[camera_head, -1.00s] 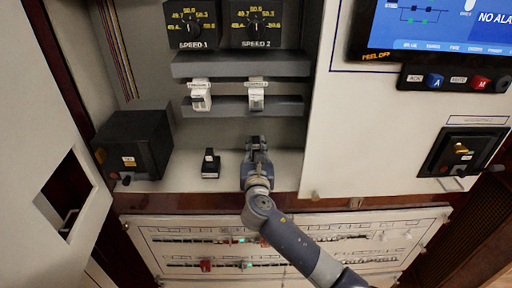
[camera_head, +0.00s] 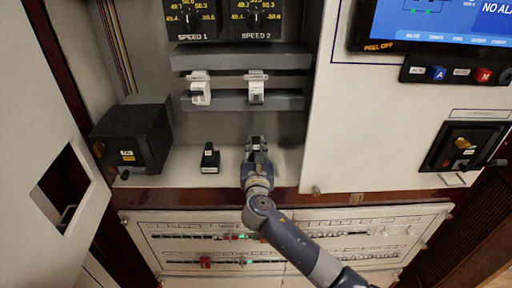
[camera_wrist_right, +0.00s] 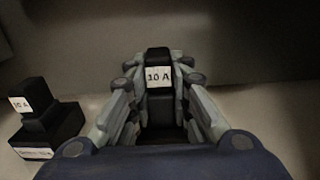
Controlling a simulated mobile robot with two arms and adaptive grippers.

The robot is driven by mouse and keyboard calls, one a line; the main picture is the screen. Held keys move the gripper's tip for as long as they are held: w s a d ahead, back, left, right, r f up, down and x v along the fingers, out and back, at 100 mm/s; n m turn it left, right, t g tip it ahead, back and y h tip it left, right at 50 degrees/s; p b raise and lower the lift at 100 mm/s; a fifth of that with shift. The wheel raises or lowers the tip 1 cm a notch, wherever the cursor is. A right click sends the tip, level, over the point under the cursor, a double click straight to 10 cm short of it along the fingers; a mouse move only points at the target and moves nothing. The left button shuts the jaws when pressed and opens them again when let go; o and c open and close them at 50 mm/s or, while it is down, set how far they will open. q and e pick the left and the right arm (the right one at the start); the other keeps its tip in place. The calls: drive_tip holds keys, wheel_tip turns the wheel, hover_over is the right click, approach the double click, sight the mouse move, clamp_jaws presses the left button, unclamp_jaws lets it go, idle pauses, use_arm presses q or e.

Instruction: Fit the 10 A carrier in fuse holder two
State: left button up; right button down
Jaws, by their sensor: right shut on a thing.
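My right gripper (camera_head: 256,146) is shut on a black carrier, low over the pale shelf in front of the two fuse holders. In the right wrist view the carrier (camera_wrist_right: 158,76) shows a white "10 A" label and sits upright between the fingers (camera_wrist_right: 160,108). Its lower part is hidden by the gripper. Two white fuse holders, one on the left (camera_head: 200,93) and one on the right (camera_head: 256,92), are mounted on a grey rail above and behind the gripper. Their small labels are unreadable. The right one is nearly in line with the gripper. My left gripper is not in view.
A second black carrier (camera_head: 210,158) stands on the shelf left of the gripper; it also shows in the right wrist view (camera_wrist_right: 45,125). A black box (camera_head: 135,137) stands farther left. A white panel (camera_head: 345,150) bounds the right side. Shelf between the carriers is clear.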

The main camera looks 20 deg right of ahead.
drive_tip(key=shift+f+b, duration=0.5)
drive_tip(key=shift+f, duration=0.4)
drive_tip(key=c, duration=1.4)
unclamp_jaws()
drive_tip(key=shift+a+f, duration=0.1)
drive_tip(key=shift+a, duration=0.05)
drive_tip(key=shift+s+f, duration=0.3)
drive_tip(key=shift+s, duration=0.25)
drive_tip(key=r+v, duration=0.1)
drive_tip(key=v, duration=1)
drive_tip(key=shift+a, duration=0.25)
drive_tip(key=shift+w+r, duration=0.1)
